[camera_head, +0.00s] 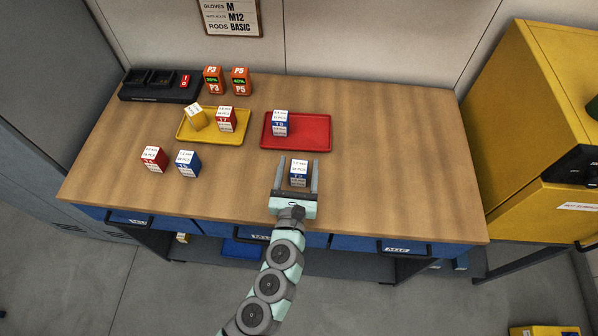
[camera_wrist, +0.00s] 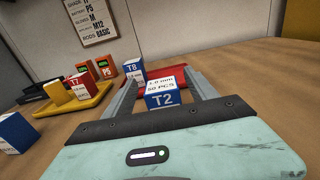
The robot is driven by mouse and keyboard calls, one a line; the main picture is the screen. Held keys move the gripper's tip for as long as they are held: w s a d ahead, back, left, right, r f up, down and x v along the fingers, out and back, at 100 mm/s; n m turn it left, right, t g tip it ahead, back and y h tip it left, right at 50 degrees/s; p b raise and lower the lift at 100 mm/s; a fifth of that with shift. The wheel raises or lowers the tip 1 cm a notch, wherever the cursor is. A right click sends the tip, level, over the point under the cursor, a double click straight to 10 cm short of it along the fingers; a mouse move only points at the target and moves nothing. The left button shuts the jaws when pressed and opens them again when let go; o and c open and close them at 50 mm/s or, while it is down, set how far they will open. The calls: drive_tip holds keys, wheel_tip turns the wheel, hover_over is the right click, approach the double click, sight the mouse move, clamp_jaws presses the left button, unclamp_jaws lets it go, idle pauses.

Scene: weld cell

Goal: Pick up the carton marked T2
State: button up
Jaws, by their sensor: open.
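The carton marked T2 (camera_wrist: 164,96) is blue with a white band and a white top, and its mark is readable in the wrist view. It stands upright on the wooden table, in front of the red tray, and also shows in the head view (camera_head: 299,174). My gripper (camera_head: 298,168) is open, with one finger on each side of the T2 carton. In the wrist view the fingers (camera_wrist: 161,92) flank it too. A gap seems to show at the fingers, and contact is not clear. The lower part of the carton is hidden behind the gripper body in the wrist view.
The red tray (camera_head: 318,145) holds the T8 carton (camera_head: 280,123). The yellow tray (camera_head: 238,139) holds a red T7 carton (camera_head: 226,119) and a tilted yellow one (camera_head: 196,117). A red carton (camera_head: 153,159) and a blue carton (camera_head: 187,163) stand at left. The table's right side is clear.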

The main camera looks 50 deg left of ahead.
drive_tip(key=shift+x, duration=1.7)
drive_tip(key=shift+c, duration=0.3)
clamp_jaws()
